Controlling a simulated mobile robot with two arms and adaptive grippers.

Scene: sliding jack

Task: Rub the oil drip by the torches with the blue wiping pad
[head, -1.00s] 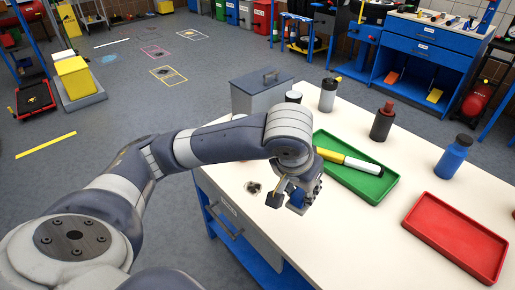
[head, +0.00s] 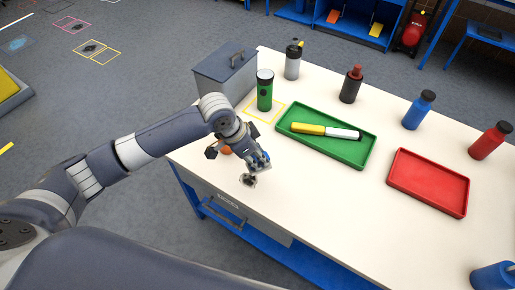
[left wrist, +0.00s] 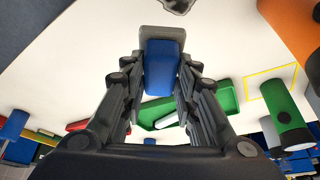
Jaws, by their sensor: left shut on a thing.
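The oil drip (head: 248,180) is a small dark blot on the cream bench top near its front edge; part of a dark blot also shows at the top of the left wrist view (left wrist: 178,5). My left gripper (head: 258,160) is shut on the blue wiping pad (left wrist: 163,65), just beyond the drip. I cannot tell whether the pad touches the bench. A yellow and white torch (head: 325,130) lies in the green tray (head: 352,158). A green torch with a dark end (head: 265,92) stands by a yellow outline. My right gripper is not in view.
An orange object (head: 227,150) is partly hidden behind my left wrist. A grey box (head: 225,78) stands at the back left. Bottles (head: 351,84) line the far side, and a red tray (head: 428,183) lies to the right. The bench front between is clear.

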